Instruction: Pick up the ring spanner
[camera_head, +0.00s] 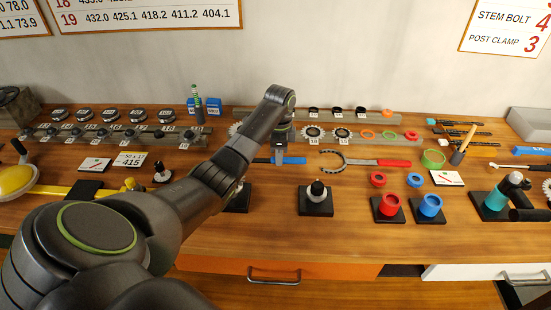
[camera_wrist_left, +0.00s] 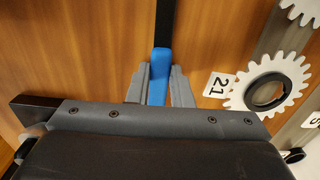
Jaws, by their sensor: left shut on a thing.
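My left gripper (camera_head: 281,157) reaches down to the table's middle, with its fingers on a blue-handled tool (camera_head: 262,160) that seems to be the ring spanner. In the left wrist view, the two grey fingers (camera_wrist_left: 160,88) are shut on either side of the blue handle (camera_wrist_left: 160,62). A dark straight shaft (camera_wrist_left: 164,20) runs from the handle up out of the picture. No ring end can be made out, so the tool's kind is not certain. I cannot tell whether it touches the table. My right gripper is not in view.
White sprockets (camera_head: 312,131) lie behind the gripper; one numbered 21 (camera_wrist_left: 289,82) lies close to it. A red-handled chain tool (camera_head: 393,163) lies to the right. A black stand (camera_head: 316,208) with a knob is in front. Red (camera_head: 390,204) and blue (camera_head: 431,204) cups stand front right.

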